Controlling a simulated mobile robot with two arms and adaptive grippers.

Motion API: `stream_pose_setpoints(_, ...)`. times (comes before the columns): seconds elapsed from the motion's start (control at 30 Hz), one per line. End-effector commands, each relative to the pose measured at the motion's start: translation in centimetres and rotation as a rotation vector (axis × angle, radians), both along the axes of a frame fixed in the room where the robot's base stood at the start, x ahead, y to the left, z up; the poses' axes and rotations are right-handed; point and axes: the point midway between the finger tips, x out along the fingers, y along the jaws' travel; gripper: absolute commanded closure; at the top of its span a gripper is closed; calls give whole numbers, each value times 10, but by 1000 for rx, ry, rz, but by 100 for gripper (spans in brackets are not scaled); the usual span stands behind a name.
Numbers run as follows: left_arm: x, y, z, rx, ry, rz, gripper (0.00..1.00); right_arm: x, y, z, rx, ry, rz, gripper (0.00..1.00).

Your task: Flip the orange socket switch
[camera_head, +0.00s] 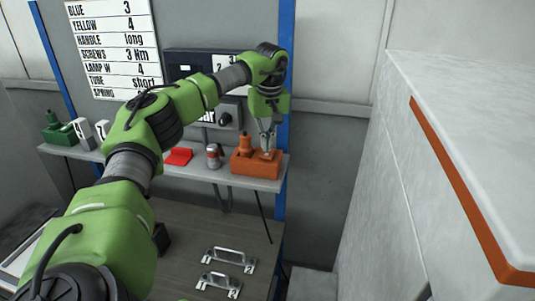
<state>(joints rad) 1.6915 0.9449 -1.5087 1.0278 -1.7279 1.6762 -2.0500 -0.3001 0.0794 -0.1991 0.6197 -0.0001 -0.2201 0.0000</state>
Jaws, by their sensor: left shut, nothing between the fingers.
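The orange socket (256,168) is a box at the right end of the grey shelf, with an orange plug-like piece (245,143) standing on its left part. My left gripper (267,150) comes down from above onto the right part of the socket's top. Its fingers are shut and hold nothing. The fingertips look to be at or just above the top surface; I cannot tell whether they touch. The switch itself is hidden or too small to make out under the fingertips. My right gripper is not in view.
The shelf (222,177) also carries a red piece (178,156), a small grey-and-red cylinder (213,156) and a green socket (60,135). Two numbered metal handles (230,259) lie on the lower table. A white cabinet (470,130) stands close on the right.

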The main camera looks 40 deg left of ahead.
Motion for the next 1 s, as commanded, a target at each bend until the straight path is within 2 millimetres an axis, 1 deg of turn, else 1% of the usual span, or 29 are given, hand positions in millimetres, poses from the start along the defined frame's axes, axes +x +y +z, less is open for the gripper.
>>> stream_pose_setpoints(1.0,0,0,-14,0,0,0,100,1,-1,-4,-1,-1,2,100)
